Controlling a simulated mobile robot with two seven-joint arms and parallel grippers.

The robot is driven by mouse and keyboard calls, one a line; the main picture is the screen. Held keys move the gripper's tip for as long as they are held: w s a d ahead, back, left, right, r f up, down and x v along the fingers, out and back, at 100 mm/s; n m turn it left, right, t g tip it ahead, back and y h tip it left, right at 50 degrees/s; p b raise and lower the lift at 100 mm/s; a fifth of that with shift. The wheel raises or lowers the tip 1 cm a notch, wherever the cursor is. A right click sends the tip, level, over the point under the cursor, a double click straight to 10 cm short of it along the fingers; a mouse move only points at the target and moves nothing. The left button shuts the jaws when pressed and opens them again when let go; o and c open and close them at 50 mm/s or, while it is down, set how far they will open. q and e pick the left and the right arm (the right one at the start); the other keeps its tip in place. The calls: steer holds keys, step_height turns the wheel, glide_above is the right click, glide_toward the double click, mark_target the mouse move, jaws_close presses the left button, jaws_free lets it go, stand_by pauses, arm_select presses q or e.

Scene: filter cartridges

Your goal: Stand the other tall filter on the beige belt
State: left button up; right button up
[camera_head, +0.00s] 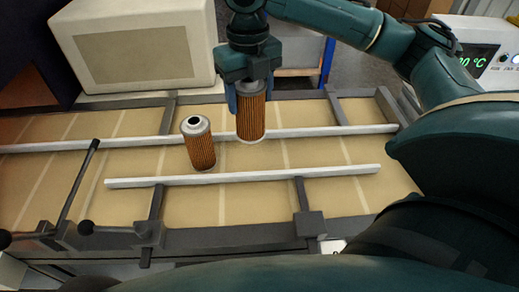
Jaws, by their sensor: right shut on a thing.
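One tall filter (200,149), orange-brown pleated with a silver top ring and a dark hole, stands on the beige belt (255,205) between the two white rails, tilted slightly in the picture. The other tall filter (251,117) is upright in my right gripper (250,92), which is shut around its top from above. Its lower end is over the belt just right of the standing filter, near the far white rail. Whether its base touches the belt I cannot tell. The gripper hides its top. My left gripper is not in view.
The far white rail (330,131) and near white rail (330,173) run along the belt. Dark rods with knobs (86,227) stand at the front left. A beige box (135,45) is behind the belt. A display unit (480,55) is at the right. The belt right of the filters is free.

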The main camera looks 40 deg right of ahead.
mark_target(251, 129)
steer(key=shift+w+d+f, duration=0.1)
steer(key=shift+w+d, duration=0.05)
steer(key=shift+w, duration=0.05)
step_height(251, 129, down, 10)
steer(key=shift+r, duration=0.15)
stand_by(0.4)
steer(key=o, duration=1)
steer(key=shift+o, duration=0.2)
step_height(251, 129, up, 12)
steer(key=shift+r, duration=0.1)
